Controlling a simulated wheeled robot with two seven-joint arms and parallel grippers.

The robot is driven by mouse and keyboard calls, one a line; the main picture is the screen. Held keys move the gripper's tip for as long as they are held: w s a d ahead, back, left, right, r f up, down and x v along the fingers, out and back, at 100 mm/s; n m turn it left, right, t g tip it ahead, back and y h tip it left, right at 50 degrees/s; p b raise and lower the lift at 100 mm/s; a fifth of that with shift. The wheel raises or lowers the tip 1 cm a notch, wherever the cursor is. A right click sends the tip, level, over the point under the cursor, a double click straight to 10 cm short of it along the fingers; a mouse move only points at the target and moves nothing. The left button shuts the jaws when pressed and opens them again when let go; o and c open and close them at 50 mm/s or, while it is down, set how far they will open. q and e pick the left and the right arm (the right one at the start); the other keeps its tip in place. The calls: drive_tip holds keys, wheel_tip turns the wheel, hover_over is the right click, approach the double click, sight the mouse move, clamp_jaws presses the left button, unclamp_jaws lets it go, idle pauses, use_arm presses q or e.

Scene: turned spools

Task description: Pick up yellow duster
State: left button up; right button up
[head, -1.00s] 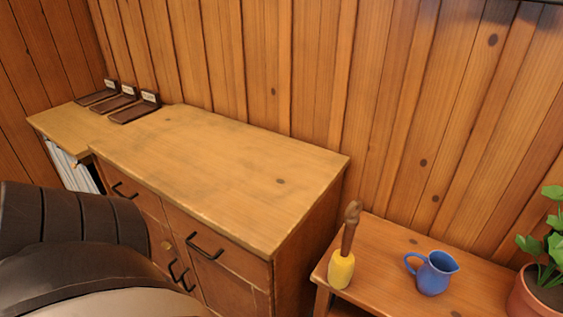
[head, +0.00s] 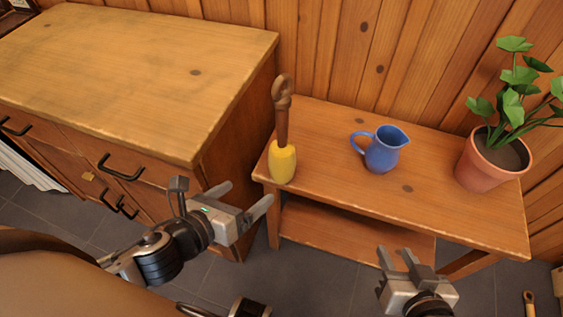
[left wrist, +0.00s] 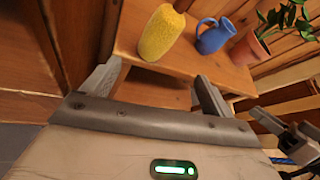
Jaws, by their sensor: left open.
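The yellow duster (head: 283,163) stands upright on the left end of the low wooden bench (head: 340,141), its brown turned handle pointing up.
A blue jug (head: 382,149) stands on the bench right of the duster. A potted plant (head: 489,166) stands at the bench's right end. A wooden cabinet (head: 140,69) stands close on the left, with black handles. Wood-panelled wall rises behind.

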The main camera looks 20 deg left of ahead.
sight(276, 170)
use_arm(q)
drive_tip(key=w+d+f, duration=0.1)
drive_tip(key=w, duration=0.2)
drive_tip(key=w+d+f+m, duration=0.1)
drive_tip(key=w, duration=0.2)
drive_tip(key=w+d+f+m, duration=0.1)
drive_tip(key=w+f, duration=0.1)
drive_tip(key=w, duration=0.1)
drive_tip(key=shift+w+b, duration=0.2)
drive_tip(key=shift+b, duration=0.1)
drive_tip(key=x, duration=0.4)
drive_tip(key=shift+w+a+r, duration=0.1)
drive_tip(key=shift+w+a, duration=0.15)
drive_tip(key=shift+w, duration=0.3)
drive_tip(key=shift+w+d, duration=0.1)
drive_tip(key=shift+w, duration=0.2)
drive_tip(key=shift+c, duration=0.4)
